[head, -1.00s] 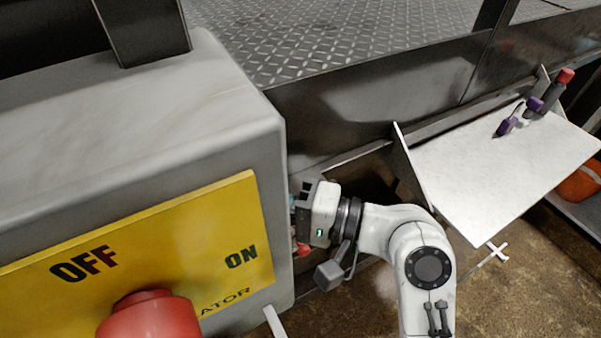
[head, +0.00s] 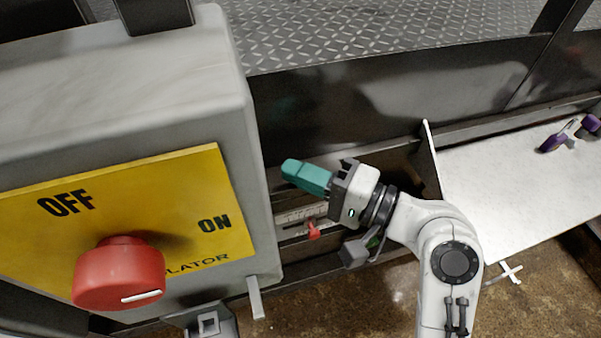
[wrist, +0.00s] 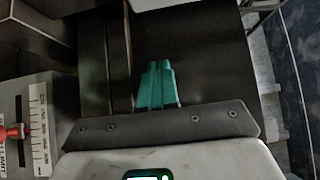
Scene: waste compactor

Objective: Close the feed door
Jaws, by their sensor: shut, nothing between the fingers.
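My gripper (head: 288,168) has teal fingers, pressed together and empty, pointing left in the head view beside the grey isolator box. In the wrist view my gripper (wrist: 157,66) points at a broad dark flat panel. A dark panel (head: 390,105) runs behind my gripper in the head view, under the tread-plate top. I cannot tell for sure which panel is the feed door, or whether the fingers touch anything.
The isolator box (head: 120,110) with its red knob (head: 118,273) stands close at left. A red pointer (head: 314,230) sits on a white scale below my gripper. A white shelf (head: 500,190) with purple-handled tools (head: 553,142) is at right.

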